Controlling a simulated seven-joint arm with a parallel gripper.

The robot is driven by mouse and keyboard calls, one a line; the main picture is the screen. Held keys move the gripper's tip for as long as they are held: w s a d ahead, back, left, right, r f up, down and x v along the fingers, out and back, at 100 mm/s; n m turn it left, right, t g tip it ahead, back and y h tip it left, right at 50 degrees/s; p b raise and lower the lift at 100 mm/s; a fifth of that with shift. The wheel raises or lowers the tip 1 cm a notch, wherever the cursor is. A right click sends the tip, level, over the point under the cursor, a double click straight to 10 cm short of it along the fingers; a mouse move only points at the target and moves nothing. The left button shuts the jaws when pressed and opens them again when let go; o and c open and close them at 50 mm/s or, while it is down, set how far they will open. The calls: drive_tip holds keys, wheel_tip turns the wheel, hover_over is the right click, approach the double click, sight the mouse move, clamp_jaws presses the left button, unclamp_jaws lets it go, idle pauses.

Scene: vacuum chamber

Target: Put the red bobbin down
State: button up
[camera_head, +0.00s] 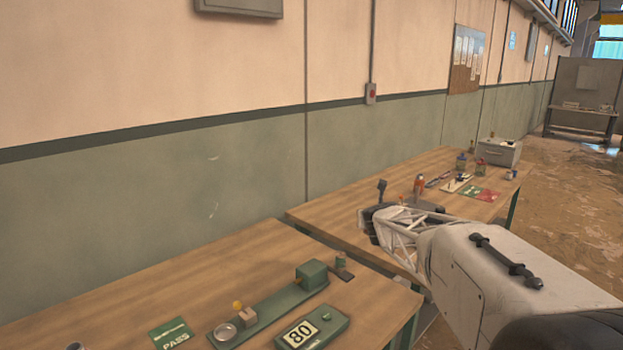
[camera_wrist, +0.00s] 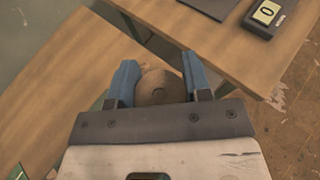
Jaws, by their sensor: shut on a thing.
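My gripper (camera_wrist: 160,82) shows in the wrist view with its two blue fingers on either side of a round tan-brown thing. This is seemingly the end of the bobbin (camera_wrist: 160,88); no red shows on it there. The fingers are shut on it. In the head view my gripper (camera_head: 372,222) is over the near-left end of the far table (camera_head: 335,213), close to the gap between the two tables. The held thing is hidden or too small to tell there. I cannot tell its height above the wood.
The near table (camera_head: 120,290) bears a green fixture (camera_head: 268,310), a counter reading 80 (camera_head: 312,330) and a green PASS card (camera_head: 172,334). An orange-red item (camera_head: 419,185), a red card (camera_head: 483,194) and a grey box (camera_head: 499,152) stand on the far table. A wall runs behind.

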drive_tip(key=shift+a, duration=0.1)
drive_tip(key=shift+a+f, duration=0.25)
drive_tip(key=shift+a, duration=0.25)
drive_tip(key=s+a+f+m+h, duration=0.1)
drive_tip(key=s+a+f+h, duration=0.15)
drive_tip(key=a, duration=0.45)
drive_tip(key=s+a+f+m+g+h, duration=0.1)
drive_tip(key=s+a+f+m, duration=0.1)
drive_tip(key=s+a+f, duration=0.3)
drive_tip(key=s+a+f+m+h, duration=0.1)
drive_tip(key=s+a, duration=0.2)
drive_tip(key=a, duration=0.5)
drive_tip(key=s+a+f+m+g+h, duration=0.1)
drive_tip(key=s+a, duration=0.4)
drive_tip(key=s, duration=0.7)
drive_tip(key=s+a+f+m+g+h, duration=0.2)
drive_tip(key=s+a+f+m+h, duration=0.2)
drive_tip(key=s, duration=0.9)
drive_tip(key=shift+a+f, duration=0.5)
drive_tip(key=shift+a, duration=0.55)
drive_tip(key=w+a, duration=0.2)
drive_tip(key=w, duration=0.2)
drive_tip(key=w+a+f, duration=0.1)
drive_tip(key=w+a, duration=0.2)
drive_tip(key=w, duration=0.2)
drive_tip(key=w+a, duration=0.3)
drive_tip(key=w, duration=0.1)
drive_tip(key=shift+w+a+f, duration=0.2)
drive_tip(key=shift+w+f, duration=0.05)
drive_tip(key=shift+w, duration=0.05)
